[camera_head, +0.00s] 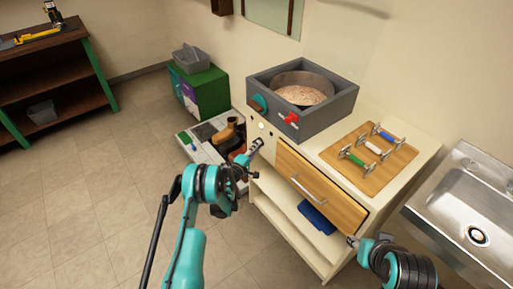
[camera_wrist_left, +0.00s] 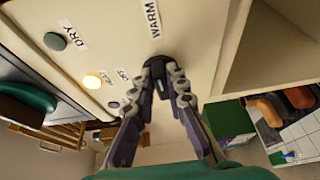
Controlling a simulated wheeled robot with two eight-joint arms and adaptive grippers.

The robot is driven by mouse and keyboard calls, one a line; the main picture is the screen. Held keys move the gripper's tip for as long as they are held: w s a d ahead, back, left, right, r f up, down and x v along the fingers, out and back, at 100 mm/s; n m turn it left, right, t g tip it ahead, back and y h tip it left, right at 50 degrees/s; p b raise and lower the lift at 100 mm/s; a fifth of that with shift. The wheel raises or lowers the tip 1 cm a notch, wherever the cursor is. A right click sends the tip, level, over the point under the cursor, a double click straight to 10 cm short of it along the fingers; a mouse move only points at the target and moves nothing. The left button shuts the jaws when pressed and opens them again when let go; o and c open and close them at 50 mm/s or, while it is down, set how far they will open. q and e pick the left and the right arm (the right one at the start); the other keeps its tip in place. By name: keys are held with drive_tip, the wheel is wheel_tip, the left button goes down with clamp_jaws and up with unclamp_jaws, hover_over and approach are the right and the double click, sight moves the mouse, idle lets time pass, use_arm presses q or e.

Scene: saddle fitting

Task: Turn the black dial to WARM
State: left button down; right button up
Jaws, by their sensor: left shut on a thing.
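The black dial (camera_wrist_left: 158,64) is on the cream front panel of the cabinet, beside the WARM label (camera_wrist_left: 152,18). My left gripper (camera_wrist_left: 164,80) is shut on the dial, one finger on each side, and the fingers hide part of it. Which way the dial points cannot be told. In the head view my left gripper (camera_head: 257,144) is at the cabinet's upper left front corner, hiding the dial. My right gripper (camera_head: 351,240) is by the cabinet's lower right; its jaws are too small to read.
The panel also bears a DRY label (camera_wrist_left: 74,33), a dark green round button (camera_wrist_left: 54,41) and a lit lamp (camera_wrist_left: 92,82). A wooden drawer (camera_head: 318,188) is beside the panel. A grey box with a pan (camera_head: 303,86) stands on top.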

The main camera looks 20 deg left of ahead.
idle(0.6)
use_arm(q)
drive_tip(key=c, duration=1.5)
unclamp_jaws()
drive_tip(key=shift+c, duration=0.2)
